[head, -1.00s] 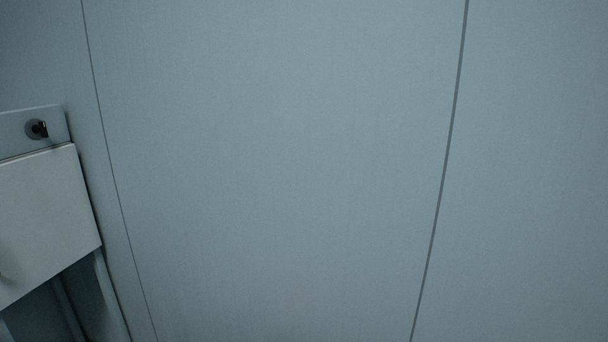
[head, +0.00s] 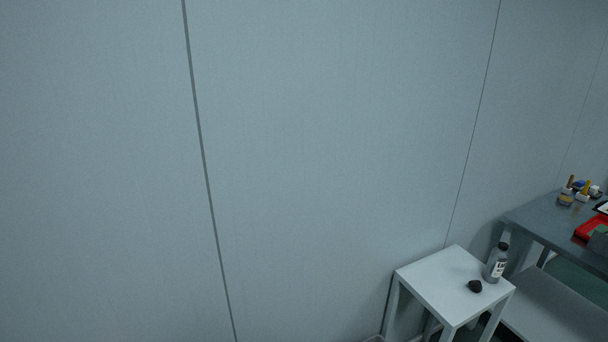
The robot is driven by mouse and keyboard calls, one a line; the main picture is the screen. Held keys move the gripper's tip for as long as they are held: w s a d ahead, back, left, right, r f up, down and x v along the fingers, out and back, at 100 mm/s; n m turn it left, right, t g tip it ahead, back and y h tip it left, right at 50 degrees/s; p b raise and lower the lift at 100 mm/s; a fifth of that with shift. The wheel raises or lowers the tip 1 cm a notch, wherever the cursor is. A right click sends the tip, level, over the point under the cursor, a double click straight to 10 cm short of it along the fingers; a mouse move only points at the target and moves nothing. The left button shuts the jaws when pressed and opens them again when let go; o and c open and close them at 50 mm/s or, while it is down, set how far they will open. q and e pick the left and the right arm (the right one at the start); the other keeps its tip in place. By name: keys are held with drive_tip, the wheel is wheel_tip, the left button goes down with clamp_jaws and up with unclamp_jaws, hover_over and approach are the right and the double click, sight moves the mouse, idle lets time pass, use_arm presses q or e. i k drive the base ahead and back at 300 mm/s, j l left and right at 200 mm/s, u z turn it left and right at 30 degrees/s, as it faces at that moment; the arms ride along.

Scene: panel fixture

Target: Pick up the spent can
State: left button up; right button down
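A grey can-like bottle (head: 496,264) with a dark top and a white label stands upright near the right corner of a small white table, at the lower right of the head view. I cannot tell whether it is the spent can. A small dark lump (head: 475,286) lies on the same table, to the left of the bottle and apart from it. Neither of my grippers is in view.
The small white table (head: 437,281) stands against a pale panel wall (head: 330,150). Beyond it at the right edge is a darker workbench (head: 545,222) with a red tray (head: 588,230) and several small containers. A low grey surface (head: 545,305) is below.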

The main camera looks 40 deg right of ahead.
sight(497, 262)
drive_tip(key=z, duration=2.6)
